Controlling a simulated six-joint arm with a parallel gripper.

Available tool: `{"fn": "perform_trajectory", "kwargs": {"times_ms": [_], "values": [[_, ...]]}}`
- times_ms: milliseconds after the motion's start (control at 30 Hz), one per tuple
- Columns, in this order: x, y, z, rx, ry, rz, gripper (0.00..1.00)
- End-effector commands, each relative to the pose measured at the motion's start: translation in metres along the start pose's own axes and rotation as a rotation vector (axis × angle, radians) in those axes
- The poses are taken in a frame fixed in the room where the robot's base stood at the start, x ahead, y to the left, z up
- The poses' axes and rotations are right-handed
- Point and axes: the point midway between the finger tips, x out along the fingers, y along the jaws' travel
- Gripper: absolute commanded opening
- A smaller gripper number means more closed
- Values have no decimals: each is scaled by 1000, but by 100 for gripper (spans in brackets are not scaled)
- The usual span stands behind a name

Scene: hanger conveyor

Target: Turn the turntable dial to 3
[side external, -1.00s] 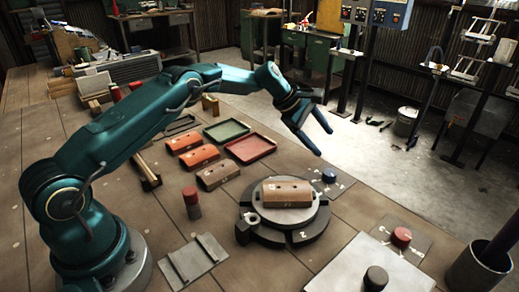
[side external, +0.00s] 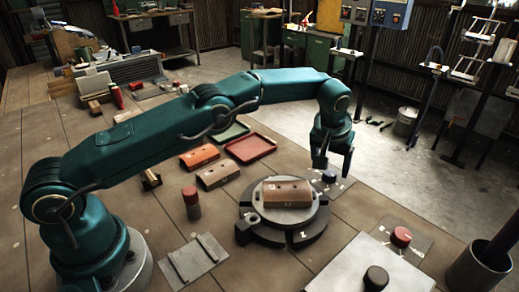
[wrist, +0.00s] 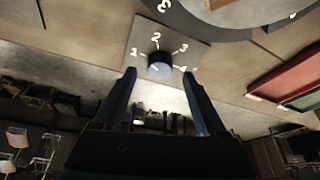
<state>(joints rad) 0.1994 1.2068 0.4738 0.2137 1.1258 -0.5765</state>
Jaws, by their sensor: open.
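The turntable dial (side external: 328,177) is a small dark blue knob on a grey plate behind the turntable (side external: 268,236). In the wrist view the dial (wrist: 160,64) has white numbers 1, 2, 3 and 4 around it; which one it points to is not clear. My gripper (side external: 333,170) points down over the dial, fingers open. In the wrist view my gripper (wrist: 159,73) has one fingertip on either side of the knob, with clear gaps. I cannot tell whether the tips are down at knob height.
A red tray (side external: 250,148) and several coloured blocks lie to the left. The table edge is just beyond the dial.

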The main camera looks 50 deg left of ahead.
Motion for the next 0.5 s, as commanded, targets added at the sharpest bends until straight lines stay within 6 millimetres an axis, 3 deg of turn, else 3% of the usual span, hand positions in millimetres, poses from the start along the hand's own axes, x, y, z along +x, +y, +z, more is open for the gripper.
{"fn": "perform_trajectory", "kwargs": {"times_ms": [500], "values": [[22, 0, 0, -3, 1, 2, 74]]}}
